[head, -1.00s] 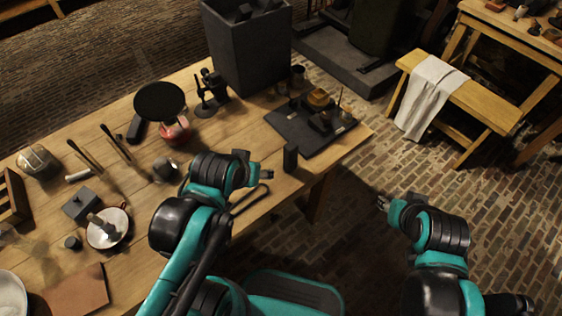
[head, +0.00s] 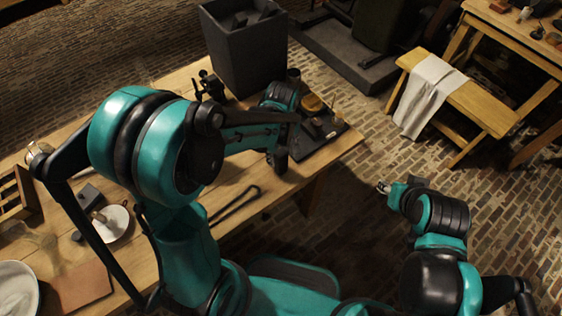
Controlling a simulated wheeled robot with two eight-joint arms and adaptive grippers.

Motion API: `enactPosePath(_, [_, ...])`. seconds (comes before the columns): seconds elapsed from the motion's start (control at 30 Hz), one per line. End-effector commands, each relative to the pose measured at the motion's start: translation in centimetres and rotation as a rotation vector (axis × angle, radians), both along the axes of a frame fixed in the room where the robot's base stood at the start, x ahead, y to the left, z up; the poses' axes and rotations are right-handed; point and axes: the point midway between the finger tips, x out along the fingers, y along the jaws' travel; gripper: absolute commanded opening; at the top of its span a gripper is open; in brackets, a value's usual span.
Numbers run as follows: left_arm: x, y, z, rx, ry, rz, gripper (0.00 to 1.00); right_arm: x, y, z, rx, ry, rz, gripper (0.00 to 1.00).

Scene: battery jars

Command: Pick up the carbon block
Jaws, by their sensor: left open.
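The dark upright block that stood near the table's front edge, which looks like the carbon block, cannot be made out now; my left gripper covers that spot. My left gripper (head: 279,162) points down there, at the near side of the dark tray, and is open. Its dark fingers blend with whatever is between them, so I cannot tell if it touches the block. My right gripper (head: 384,187) is over the floor, right of the table and away from it; its small fingertips do not show whether it is open.
The dark tray (head: 318,146) with small items lies behind my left gripper. A tall grey bin (head: 245,55) stands at the back. Black tongs (head: 234,206) lie near the front edge. A white dish (head: 113,226) and brown board (head: 80,288) are at left. My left arm hides the table's middle.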

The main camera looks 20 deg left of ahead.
Motion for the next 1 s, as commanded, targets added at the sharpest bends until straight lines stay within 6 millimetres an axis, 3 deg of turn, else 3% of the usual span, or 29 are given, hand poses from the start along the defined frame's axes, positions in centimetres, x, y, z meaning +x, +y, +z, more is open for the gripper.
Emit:
enactPosePath(0.43, [0.2,0.3,-5.9,0.0,-0.002,-0.002,0.59,0.0,0.0,-3.2,0.0,0.0,0.0,0.4])
enactPosePath(0.7, [0.1,0.3,-6.3,0.0,-0.002,-0.003,0.59,0.0,0.0,-3.1,0.0,0.0,0.0,0.4])
enactPosePath(0.77, [0.1,0.3,-6.3,0.0,-0.002,-0.003,0.45,0.0,0.0,-3.1,0.0,0.0,0.0,0.4])
enactPosePath(0.93, [0.1,0.3,-6.3,0.0,-0.002,-0.003,0.01,0.0,0.0,-3.1,0.0,0.0,0.0,0.4])
enactPosePath(1.0, [0.1,0.3,-6.3,0.0,-0.002,-0.003,0.0,0.0,0.0,-3.1,0.0,0.0,0.0,0.4])
